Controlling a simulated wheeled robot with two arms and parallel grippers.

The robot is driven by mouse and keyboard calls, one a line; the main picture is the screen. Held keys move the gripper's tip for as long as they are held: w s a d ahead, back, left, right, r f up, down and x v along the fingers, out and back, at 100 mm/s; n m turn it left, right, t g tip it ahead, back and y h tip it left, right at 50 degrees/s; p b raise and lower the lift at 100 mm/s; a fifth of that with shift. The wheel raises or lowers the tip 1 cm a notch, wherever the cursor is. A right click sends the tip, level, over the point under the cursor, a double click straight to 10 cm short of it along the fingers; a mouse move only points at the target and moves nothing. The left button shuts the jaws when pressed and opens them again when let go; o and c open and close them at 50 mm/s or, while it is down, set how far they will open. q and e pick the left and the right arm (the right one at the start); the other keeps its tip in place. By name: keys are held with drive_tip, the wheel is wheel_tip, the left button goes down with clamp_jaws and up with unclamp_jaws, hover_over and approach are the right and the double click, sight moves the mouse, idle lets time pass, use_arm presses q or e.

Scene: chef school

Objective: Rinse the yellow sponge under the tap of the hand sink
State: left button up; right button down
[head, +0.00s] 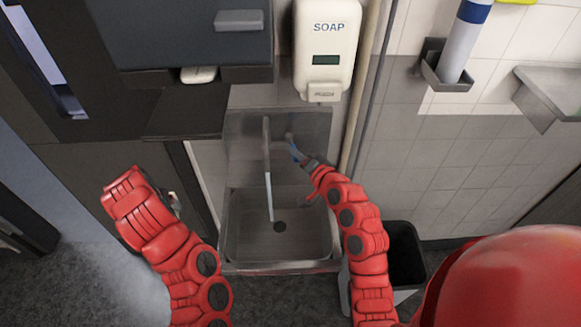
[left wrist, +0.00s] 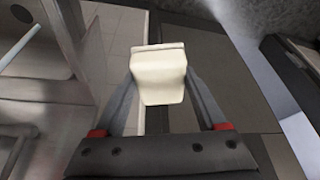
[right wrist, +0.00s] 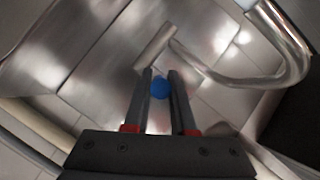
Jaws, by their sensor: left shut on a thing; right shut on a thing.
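A pale cream-yellow block, which I take for the sponge (left wrist: 160,74), is between the fingers of my left gripper (left wrist: 160,92) in the left wrist view. In the head view this gripper is left of the hand sink, mostly hidden behind my red wrist. The steel hand sink (head: 240,235) stands against the wall, with its curved tap (head: 266,135) above the basin. The tap also shows in the right wrist view (right wrist: 290,60). A thin pale stream (head: 269,195) falls from it into the basin. My right gripper (head: 298,156) is shut on a blue tap knob (right wrist: 160,88).
A soap dispenser (head: 326,50) hangs above the sink, and a dark dispenser (head: 190,40) hangs to its upper left. A dark bin (head: 404,255) stands right of the sink. A dark cabinet (head: 160,165) is close to the left. The space over the basin's front is clear.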

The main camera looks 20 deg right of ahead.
drive_tip(key=n+y+b, duration=0.1)
drive_tip(key=b, duration=0.2)
drive_tip(key=d+n+g+y+b, duration=0.1)
drive_tip(key=b, duration=0.2)
drive_tip(key=d+n+g+y+b, duration=0.1)
drive_tip(key=y+b, duration=0.1)
drive_tip(key=b, duration=0.1)
drive_tip(key=shift+f+n, duration=0.2)
drive_tip(key=shift+n, duration=0.1)
drive_tip(key=shift+a, duration=0.1)
drive_tip(key=c, duration=0.8)
unclamp_jaws()
drive_tip(key=shift+s+r, duration=0.1)
drive_tip(key=shift+o, duration=0.2)
drive_tip(key=b+v, duration=0.2)
drive_tip(key=v, duration=1)
